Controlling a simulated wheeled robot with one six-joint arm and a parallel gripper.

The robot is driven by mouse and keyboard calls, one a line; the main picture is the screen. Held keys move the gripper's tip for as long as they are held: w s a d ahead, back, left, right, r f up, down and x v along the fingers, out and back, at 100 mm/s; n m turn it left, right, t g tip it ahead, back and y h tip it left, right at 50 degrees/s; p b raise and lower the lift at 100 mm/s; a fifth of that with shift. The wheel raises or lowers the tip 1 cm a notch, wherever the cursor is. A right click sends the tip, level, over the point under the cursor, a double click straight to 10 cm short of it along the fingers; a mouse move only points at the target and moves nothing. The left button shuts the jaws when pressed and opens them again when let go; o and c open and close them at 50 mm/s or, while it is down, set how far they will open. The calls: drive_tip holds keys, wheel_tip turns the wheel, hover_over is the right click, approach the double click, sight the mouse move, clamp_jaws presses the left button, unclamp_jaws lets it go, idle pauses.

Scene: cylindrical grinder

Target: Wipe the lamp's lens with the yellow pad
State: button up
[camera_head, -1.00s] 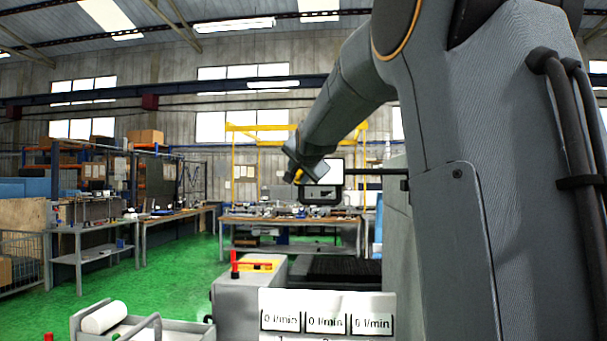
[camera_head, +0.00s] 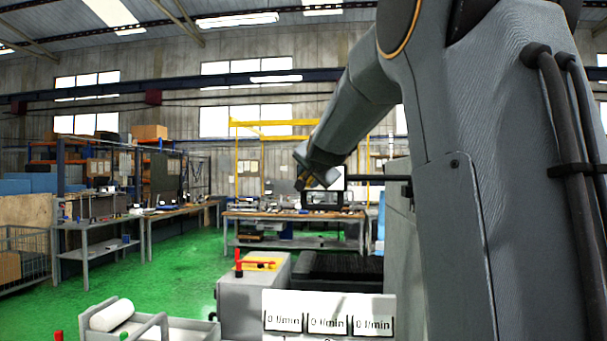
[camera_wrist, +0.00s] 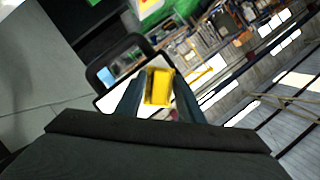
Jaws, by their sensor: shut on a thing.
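The yellow pad (camera_wrist: 159,88) is held between the two fingers of my gripper (camera_wrist: 160,76) in the wrist view. The lamp (camera_head: 345,191) is a dark-framed head on a thin horizontal arm, left of my upper arm in the head view. Its pale lens (camera_head: 340,177) is partly covered by the end of my arm. In the wrist view the white lens (camera_wrist: 113,99) lies behind the fingers and pad, inside a dark frame. Whether the pad touches the lens cannot be told.
A grey machine housing (camera_head: 243,297) and a flow-meter panel (camera_head: 328,308) stand low in front. A tray with a white roll (camera_head: 111,314) is at lower left. Workbenches (camera_head: 290,218) stand behind, with open green floor (camera_head: 185,268) between.

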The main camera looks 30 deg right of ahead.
sight(341, 178)
drive_tip(key=shift+s+d+f+b, duration=0.15)
drive_tip(key=shift+s+d+b, duration=0.35)
drive_tip(key=shift+b, duration=0.6)
drive_tip(key=shift+d, duration=0.2)
drive_tip(key=shift+s+d+b, duration=0.7)
drive_tip(key=shift+d+b, duration=0.4)
drive_tip(key=shift+b, duration=0.75)
drive_tip(key=shift+s+d+b, duration=0.75)
drive_tip(key=shift+d+b, duration=0.3)
drive_tip(key=shift+b, duration=0.75)
drive_tip(key=shift+s+d+b, duration=0.7)
drive_tip(key=shift+d+b, duration=0.4)
drive_tip(key=shift+b, duration=0.75)
drive_tip(key=shift+w+a+p, duration=0.75)
drive_tip(key=shift+a+p, duration=0.35)
drive_tip(key=shift+p, duration=0.35)
drive_tip(key=shift+w+a+p, duration=0.75)
drive_tip(key=shift+a+p, duration=0.4)
drive_tip(key=shift+p, duration=0.35)
drive_tip(key=shift+w+a+p, duration=0.75)
drive_tip(key=shift+a+p, duration=0.35)
drive_tip(key=shift+p, duration=0.35)
